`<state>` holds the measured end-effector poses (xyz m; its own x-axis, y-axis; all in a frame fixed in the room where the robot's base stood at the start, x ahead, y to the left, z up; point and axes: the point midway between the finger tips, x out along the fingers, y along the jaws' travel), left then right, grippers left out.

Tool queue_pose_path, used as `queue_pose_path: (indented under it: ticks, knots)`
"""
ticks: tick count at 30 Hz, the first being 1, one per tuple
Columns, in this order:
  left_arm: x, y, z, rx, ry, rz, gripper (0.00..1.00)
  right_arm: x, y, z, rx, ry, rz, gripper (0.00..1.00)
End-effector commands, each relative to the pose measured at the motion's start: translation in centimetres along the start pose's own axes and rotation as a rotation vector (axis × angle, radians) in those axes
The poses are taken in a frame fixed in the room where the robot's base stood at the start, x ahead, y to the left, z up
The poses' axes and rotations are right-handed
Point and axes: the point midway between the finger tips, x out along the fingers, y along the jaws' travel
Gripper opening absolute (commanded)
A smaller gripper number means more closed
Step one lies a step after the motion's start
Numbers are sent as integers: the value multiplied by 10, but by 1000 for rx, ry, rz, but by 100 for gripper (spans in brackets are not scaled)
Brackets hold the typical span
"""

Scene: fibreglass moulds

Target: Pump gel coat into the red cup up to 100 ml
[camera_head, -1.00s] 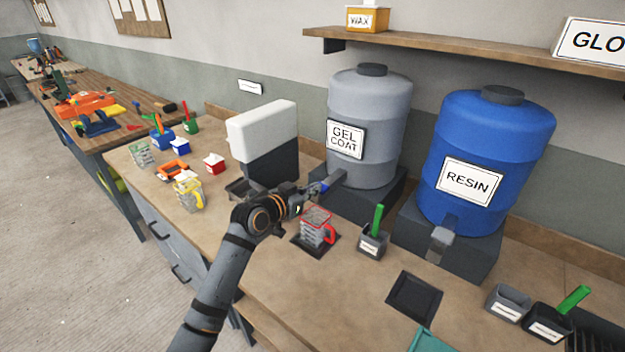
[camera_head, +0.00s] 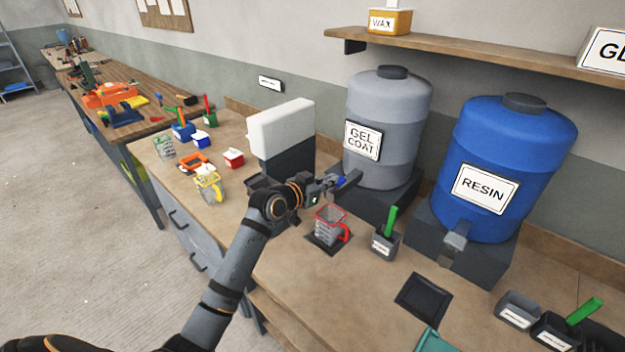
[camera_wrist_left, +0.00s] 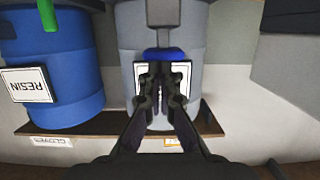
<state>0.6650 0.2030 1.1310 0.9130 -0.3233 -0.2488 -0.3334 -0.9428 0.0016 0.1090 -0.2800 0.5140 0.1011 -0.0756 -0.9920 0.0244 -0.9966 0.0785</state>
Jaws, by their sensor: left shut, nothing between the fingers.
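The red cup (camera_head: 331,228), a clear jug with a red rim and handle, stands upright on a dark pad (camera_head: 322,246) below the gel coat spout (camera_head: 350,179). Its fill level is too small to read. The grey gel coat drum (camera_head: 387,125) stands behind on a dark block. A small blue part (camera_head: 341,182) shows at its spout; it also shows in the left wrist view (camera_wrist_left: 165,54). My left gripper (camera_head: 331,184) is shut and empty, its tips at or very near the blue part; contact is unclear. My right gripper is out of view.
A blue resin drum (camera_head: 510,160) stands right of the gel coat. A grey holder (camera_head: 384,245) with a green stick is right of the cup. A white-and-black box (camera_head: 282,138) stands behind my left arm. A yellow-handled jug (camera_head: 208,187) is to the left.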

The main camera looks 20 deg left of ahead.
Motion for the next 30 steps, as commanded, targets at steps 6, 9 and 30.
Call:
queue_pose_path:
  ticks: [6, 9, 30]
  knots:
    - [-50, -2, -3, 12, 1, -4, 0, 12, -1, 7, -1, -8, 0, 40]
    - [-70, -3, -4, 13, 0, -6, 0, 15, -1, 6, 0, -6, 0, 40]
    - [-101, -1, -9, 2, 8, -1, 0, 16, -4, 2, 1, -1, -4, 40]
